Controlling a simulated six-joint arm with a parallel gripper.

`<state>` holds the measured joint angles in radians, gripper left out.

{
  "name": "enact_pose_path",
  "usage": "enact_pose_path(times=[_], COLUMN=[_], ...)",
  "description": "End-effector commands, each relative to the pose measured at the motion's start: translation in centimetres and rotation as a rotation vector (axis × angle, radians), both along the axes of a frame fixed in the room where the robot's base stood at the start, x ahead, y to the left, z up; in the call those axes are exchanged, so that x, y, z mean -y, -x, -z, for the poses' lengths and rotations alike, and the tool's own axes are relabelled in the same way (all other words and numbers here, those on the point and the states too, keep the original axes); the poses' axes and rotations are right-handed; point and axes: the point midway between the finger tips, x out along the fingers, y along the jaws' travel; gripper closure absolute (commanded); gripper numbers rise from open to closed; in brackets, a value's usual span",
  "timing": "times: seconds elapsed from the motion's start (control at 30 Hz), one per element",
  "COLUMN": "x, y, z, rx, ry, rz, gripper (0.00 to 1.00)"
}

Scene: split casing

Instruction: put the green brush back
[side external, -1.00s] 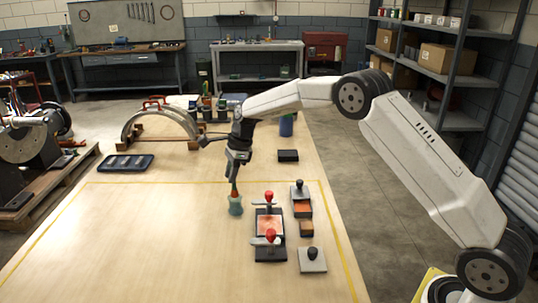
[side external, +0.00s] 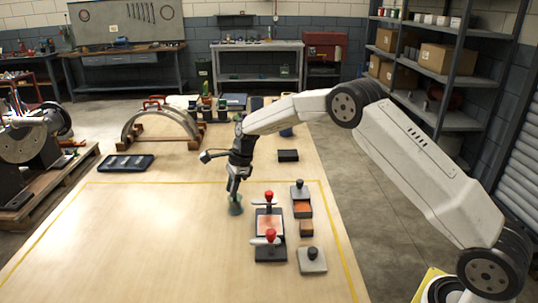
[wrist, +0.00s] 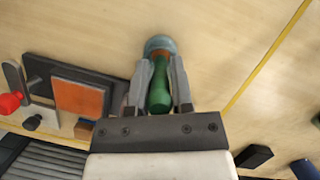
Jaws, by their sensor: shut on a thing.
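The green brush (wrist: 159,88) shows in the wrist view, its green handle between my two fingers and an orange-brown band beyond it. My gripper (wrist: 161,84) is shut on this handle. The far end of the brush is at a blue-grey pot (wrist: 159,44), and its bristles are hidden. In the side view my gripper (side external: 234,191) points down directly above the pot (side external: 235,207), which stands on the bench inside the yellow line. There the fingers mostly hide the brush. I cannot tell how deep the brush sits in the pot.
Just right of the pot is a dark fixture (side external: 270,222) with an orange-brown plate and red-knobbed clamps. Black-knobbed blocks (side external: 312,259) stand right of it. A black tray (side external: 126,163) and a metal arch (side external: 160,124) lie farther back left. The bench's front left is clear.

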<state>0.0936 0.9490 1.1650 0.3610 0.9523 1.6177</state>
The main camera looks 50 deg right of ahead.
Motion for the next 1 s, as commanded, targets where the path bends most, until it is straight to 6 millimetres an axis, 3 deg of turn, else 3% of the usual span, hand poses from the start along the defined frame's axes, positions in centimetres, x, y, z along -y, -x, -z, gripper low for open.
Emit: enact_pose_path(times=[0.17,0.2,0.27,0.3,0.73,1.0], x=[0.0,0.0,0.0,0.0,0.0,0.8], y=[0.0,0.0,0.0,0.0,0.0,0.3], z=[0.3,0.3,0.3,0.3,-0.1,-2.5], rx=[0.0,0.001,0.001,0.0,0.001,0.002], ry=[0.0,0.0,0.0,0.0,0.0,0.001], rz=[0.0,0.0,0.0,0.0,0.0,0.001], gripper=[1.0,0.6,0.41,0.37,0.37,0.37])
